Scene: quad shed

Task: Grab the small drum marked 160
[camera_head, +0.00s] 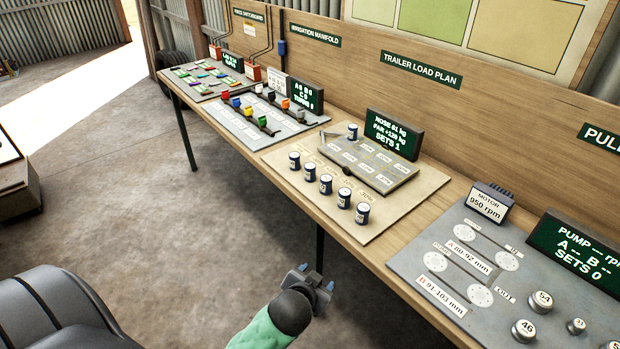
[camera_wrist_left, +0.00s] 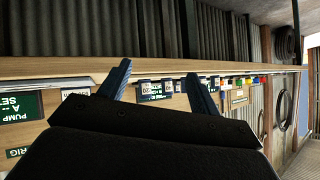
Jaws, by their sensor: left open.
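Small white drums with dark blue bands stand in a row on the beige trailer load plan board (camera_head: 262,158). From far to near they are one drum (camera_head: 294,160), a second drum (camera_head: 309,172), a third drum (camera_head: 326,184) and further drums (camera_head: 362,213). Another drum (camera_head: 352,131) stands at the far end of the grey trailer plate (camera_head: 384,183). Their markings are too small to read, so I cannot tell which is 160. My left gripper (camera_head: 317,277) is open and empty, in front of the bench and apart from the drums. My right gripper is not in view.
A display (camera_head: 395,134) stands behind the trailer plate. To the right is the pump board (camera_head: 405,262) with a motor box (camera_head: 489,204) and metal pulleys. Further left are the irrigation manifold (camera_head: 235,125) and a switchboard panel (camera_head: 190,90). The floor before the wooden bench is clear.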

